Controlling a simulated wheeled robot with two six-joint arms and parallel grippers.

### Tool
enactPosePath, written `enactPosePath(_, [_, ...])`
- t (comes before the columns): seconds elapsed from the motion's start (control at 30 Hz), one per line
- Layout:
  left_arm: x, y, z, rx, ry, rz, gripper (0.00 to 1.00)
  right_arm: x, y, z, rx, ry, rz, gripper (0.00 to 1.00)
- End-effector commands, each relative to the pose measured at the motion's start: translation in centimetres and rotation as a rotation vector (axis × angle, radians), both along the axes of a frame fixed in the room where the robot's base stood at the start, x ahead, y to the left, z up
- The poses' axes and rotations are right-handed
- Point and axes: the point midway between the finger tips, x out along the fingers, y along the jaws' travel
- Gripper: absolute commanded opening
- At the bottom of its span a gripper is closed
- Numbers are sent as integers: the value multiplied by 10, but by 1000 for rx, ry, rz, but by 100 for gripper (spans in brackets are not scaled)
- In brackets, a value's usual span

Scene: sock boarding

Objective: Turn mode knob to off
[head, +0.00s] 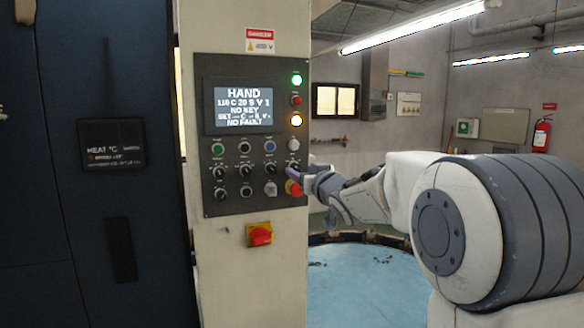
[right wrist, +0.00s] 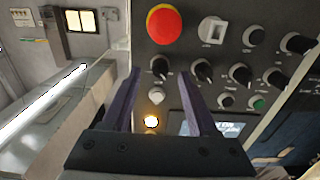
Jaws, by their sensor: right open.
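The control panel (head: 209,178) carries rows of buttons and small black knobs on a pale column. Its labels are too small to read, so I cannot tell by name which is the mode knob. The screen (head: 238,105) reads HAND at the top. My right gripper (head: 292,178) is at the panel's right edge, just above the red emergency button (head: 293,188). In the right wrist view my open gripper (right wrist: 160,72) has one purple finger on each side of a black knob (right wrist: 160,67). I cannot tell whether the fingers touch it. My left gripper is not in view.
More black knobs (right wrist: 202,71) sit close beside one finger. A red-and-yellow switch (head: 259,234) is below the panel. A dark cabinet (head: 70,220) stands left.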

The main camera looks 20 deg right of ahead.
Motion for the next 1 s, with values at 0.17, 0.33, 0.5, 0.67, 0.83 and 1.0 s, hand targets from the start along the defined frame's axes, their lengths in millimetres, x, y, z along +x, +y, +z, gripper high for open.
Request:
enactPosePath(0.17, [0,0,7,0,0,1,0,19,1,1,0,1,1,60])
enactPosePath(0.33, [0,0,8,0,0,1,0,24,1,0,0,1,0,60])
enactPosePath(0.5, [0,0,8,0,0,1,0,23,1,0,0,1,0,60])
enactPosePath(0.67, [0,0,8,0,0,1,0,23,1,0,0,1,0,2])
enactPosePath(0.83, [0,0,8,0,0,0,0,23,1,0,1,1,0,0])
enactPosePath(1.0, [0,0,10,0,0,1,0,23,1,0,27,3,0,0])
